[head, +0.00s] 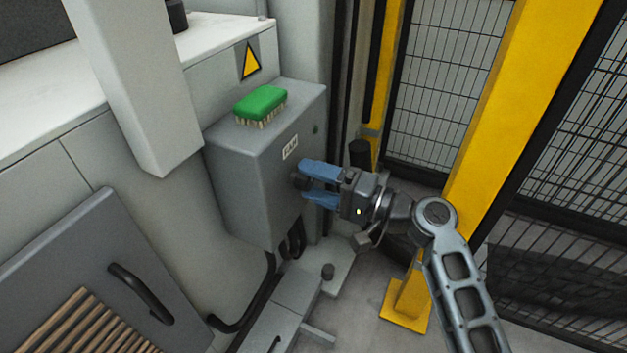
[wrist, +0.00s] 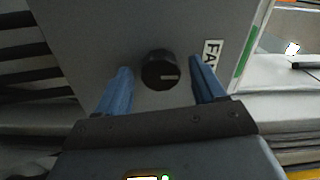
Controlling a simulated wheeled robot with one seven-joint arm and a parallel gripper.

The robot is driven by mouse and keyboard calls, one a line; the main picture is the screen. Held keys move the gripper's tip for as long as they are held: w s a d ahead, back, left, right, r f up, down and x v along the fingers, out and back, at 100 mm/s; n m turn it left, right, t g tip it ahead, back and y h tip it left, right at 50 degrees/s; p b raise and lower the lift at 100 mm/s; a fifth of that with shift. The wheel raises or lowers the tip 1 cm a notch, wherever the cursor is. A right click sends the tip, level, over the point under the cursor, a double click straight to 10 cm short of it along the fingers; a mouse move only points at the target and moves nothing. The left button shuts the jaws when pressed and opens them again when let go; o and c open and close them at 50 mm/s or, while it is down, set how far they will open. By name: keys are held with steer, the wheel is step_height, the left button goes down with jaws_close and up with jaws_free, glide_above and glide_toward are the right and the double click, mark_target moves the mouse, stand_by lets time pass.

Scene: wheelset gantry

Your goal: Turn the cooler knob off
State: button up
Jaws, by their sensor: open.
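The cooler knob is a round black knob (wrist: 160,70) with a pale pointer line, on the face of a grey box (head: 245,185) with a label beginning "FA" (wrist: 211,55). In the wrist view the pointer line lies roughly level, toward the right of the knob. My gripper (head: 310,184) has blue fingers and is open in front of the box face. In the wrist view its fingertips (wrist: 160,75) stand on either side of the knob, with a gap on each side. In the head view the knob (head: 298,181) is partly hidden by the fingers.
A green brush (head: 260,104) lies on top of the box. A yellow warning sign (head: 250,61) is on the wall behind. A yellow post (head: 520,100) and mesh fence (head: 440,75) stand at right. A grey panel with a black handle (head: 140,290) is at lower left.

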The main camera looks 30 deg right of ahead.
steer(key=p+v, duration=0.1)
steer(key=v, duration=0.6)
steer(key=shift+s+d, duration=0.1)
